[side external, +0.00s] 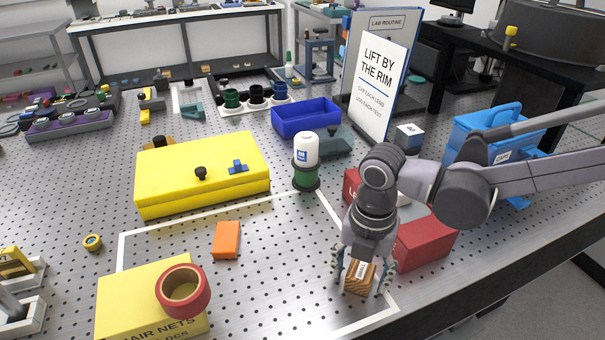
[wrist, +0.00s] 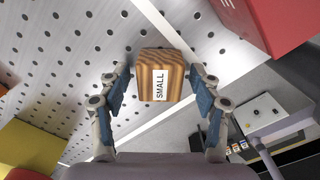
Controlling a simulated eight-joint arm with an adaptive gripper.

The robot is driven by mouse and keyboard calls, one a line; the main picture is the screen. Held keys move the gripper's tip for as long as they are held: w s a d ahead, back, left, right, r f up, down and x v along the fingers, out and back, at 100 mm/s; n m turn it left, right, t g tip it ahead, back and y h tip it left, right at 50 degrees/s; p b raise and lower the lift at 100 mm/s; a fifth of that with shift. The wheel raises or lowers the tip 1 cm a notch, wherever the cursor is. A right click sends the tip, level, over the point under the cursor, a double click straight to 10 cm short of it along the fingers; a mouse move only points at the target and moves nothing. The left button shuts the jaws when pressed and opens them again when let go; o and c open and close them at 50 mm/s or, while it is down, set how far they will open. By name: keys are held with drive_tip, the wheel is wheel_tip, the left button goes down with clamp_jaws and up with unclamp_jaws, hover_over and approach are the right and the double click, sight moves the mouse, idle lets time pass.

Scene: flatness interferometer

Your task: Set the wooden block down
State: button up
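The wooden block (side external: 359,278) is a small brown striped cube with a white label reading SMALL. It sits at the right part of the white-outlined area and appears to rest on the perforated table, though its underside is hard to see. In the wrist view the block (wrist: 148,85) lies between the two blue-padded fingers. My gripper (side external: 364,277) points down over it. The fingers stand on either side of the block, with what look like narrow gaps between pads and wood. The gripper (wrist: 160,88) looks open around the block.
A red box (side external: 425,241) stands close behind and right of my gripper. An orange block (side external: 227,240), a yellow carton (side external: 130,297) with a red tape roll (side external: 183,290) and a yellow case (side external: 203,176) lie left. A green-and-white bottle (side external: 306,160) stands behind. The outlined area's middle is clear.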

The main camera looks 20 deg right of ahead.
sight(361, 271)
drive_tip(key=shift+r, duration=0.1)
wheel_tip(361, 271, up, 12)
idle(0.7)
wheel_tip(361, 271, down, 12)
drive_tip(key=shift+f, duration=0.1)
idle(0.9)
idle(0.3)
